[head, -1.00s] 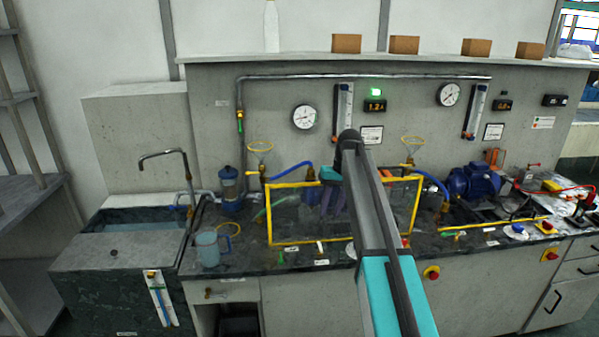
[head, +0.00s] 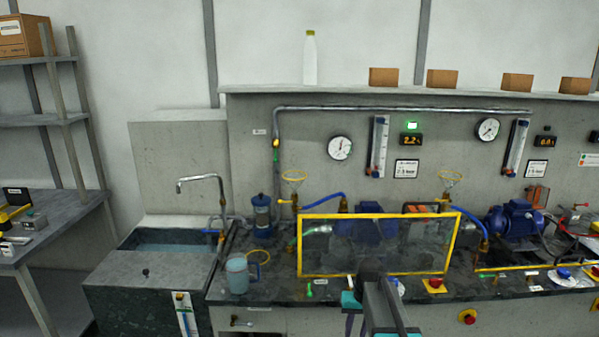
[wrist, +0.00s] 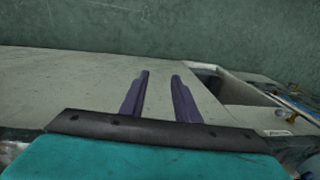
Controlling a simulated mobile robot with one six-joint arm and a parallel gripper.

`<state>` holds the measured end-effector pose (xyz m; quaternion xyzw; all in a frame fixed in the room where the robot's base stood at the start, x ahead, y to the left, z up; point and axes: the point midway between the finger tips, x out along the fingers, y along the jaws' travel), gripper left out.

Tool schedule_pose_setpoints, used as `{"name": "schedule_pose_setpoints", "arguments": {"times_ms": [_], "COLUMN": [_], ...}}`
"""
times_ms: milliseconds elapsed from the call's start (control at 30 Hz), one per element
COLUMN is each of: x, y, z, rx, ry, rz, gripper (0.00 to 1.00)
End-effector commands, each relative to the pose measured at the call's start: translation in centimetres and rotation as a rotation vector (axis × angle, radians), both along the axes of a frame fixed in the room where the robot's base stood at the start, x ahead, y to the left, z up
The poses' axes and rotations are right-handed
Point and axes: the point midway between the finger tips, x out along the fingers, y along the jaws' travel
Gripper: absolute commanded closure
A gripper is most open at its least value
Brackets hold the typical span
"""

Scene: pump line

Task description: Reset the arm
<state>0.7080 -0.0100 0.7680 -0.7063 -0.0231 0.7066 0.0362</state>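My arm (head: 384,305) rises from the bottom edge of the head view, low in front of the bench's front edge. My gripper shows in the wrist view (wrist: 160,75), with two purple fingers apart and nothing between them. It faces the pale cabinet front (wrist: 75,85) and the green floor (wrist: 170,30). In the head view only part of a purple finger shows below the teal wrist, and the rest is hidden or cut off by the frame.
The yellow-framed clear guard (head: 300,245) stands on the dark bench just behind my arm. A blue jug (head: 237,275) and a sink (head: 165,240) are to the left. Red stop buttons (head: 467,317) sit to the right. A shelf rack (head: 55,120) stands far left.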

Motion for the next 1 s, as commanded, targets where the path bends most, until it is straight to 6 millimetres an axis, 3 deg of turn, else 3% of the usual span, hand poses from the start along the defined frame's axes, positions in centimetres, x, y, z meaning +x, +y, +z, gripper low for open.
{"name": "schedule_pose_setpoints", "arguments": {"times_ms": [33, 400, 633, 1000], "x": [-1.6, -9.4, -12.8, -16.6], "y": [0.2, 0.8, 0.9, 1.0], "z": [-1.0, -6.9, -9.0, -12.0], "rx": [-0.006, -0.051, -0.070, -0.084], "ry": [0.002, -0.001, -0.003, 0.028], "rz": [0.000, 0.008, 0.013, 0.020], "gripper": [0.71, 0.71, 0.71, 0.71]}}
